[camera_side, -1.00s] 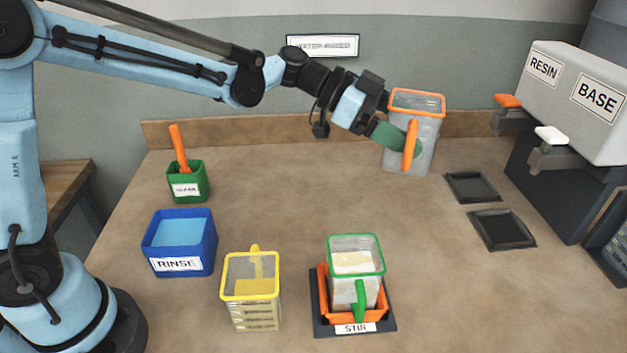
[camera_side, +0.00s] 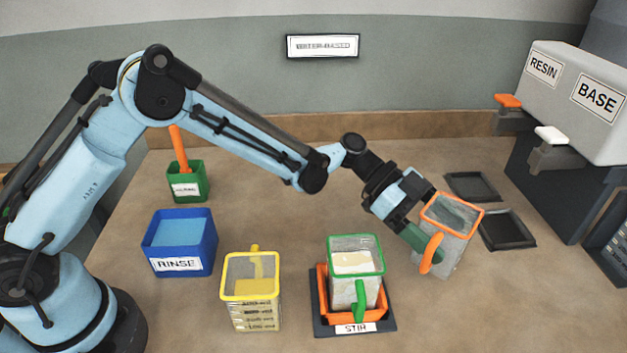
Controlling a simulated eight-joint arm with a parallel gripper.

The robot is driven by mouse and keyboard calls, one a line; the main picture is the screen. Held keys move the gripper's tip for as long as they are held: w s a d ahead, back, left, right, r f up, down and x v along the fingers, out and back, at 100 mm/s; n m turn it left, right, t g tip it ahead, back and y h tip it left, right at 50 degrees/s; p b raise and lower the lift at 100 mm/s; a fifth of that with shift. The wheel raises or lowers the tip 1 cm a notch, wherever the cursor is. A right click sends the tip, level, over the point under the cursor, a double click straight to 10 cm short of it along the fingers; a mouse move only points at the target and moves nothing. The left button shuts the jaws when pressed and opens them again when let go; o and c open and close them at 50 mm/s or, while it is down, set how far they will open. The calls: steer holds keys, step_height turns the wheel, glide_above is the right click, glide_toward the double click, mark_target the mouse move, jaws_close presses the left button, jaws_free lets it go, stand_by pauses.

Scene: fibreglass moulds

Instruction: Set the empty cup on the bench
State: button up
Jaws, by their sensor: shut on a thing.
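The clear cup with an orange rim and orange handle (camera_side: 455,250) is held by my gripper (camera_side: 424,240) at the right of the bench (camera_side: 290,190). The cup is tilted, and no contents are clear in it. I cannot tell whether the cup's bottom touches the bench.
A green-rimmed cup (camera_side: 340,290) with pale contents sits in the orange STIR holder (camera_side: 323,300). A yellow-rimmed cup (camera_side: 250,312), blue RINSE tub (camera_side: 180,250) and green pot (camera_side: 188,185) stand left. Two dark pads (camera_side: 507,229) lie below the RESIN and BASE dispenser (camera_side: 580,95).

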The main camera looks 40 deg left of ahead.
steer(key=shift+f, duration=2.2)
steer(key=shift+f, duration=0.1)
steer(key=o, duration=1.1)
